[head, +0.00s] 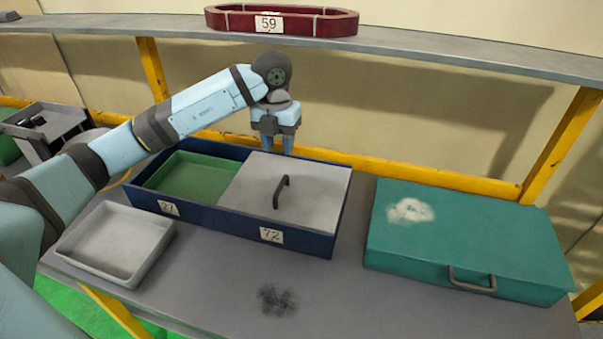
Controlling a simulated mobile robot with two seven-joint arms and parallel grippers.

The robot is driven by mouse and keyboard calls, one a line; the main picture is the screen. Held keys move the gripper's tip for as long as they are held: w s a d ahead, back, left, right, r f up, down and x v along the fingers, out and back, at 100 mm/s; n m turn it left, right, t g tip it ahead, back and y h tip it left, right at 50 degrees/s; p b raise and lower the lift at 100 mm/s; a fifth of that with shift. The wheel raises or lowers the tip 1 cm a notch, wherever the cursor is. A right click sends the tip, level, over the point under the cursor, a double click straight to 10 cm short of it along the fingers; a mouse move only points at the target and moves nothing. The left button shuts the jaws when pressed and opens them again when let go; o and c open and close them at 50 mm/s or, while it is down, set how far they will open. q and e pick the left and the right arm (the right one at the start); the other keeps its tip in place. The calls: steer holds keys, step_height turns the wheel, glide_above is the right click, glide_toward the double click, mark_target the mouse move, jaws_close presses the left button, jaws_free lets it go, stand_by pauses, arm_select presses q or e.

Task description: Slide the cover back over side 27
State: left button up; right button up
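A dark blue box (226,219) stands on the table with two sides, labelled 27 (168,208) on the left and 72 (271,235) on the right. The flat grey cover (310,195) with a dark bar handle (281,192) lies over side 72. Side 27 (190,176) is uncovered, and its green inside looks empty. My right gripper is not in view.
An empty grey tray (117,241) stands left of the box at the table's front edge. A closed teal case (470,237) with a handle stands at the right. A red oval frame labelled 59 (326,24) rests on the shelf above. The table's front middle is clear.

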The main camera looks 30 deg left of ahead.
mark_target(279, 188)
arm_select(q)
steer(key=f, duration=0.4)
steer(key=f+p, duration=0.1)
steer(key=f, duration=0.8)
steer(key=shift+a+p, duration=0.35)
jaws_close()
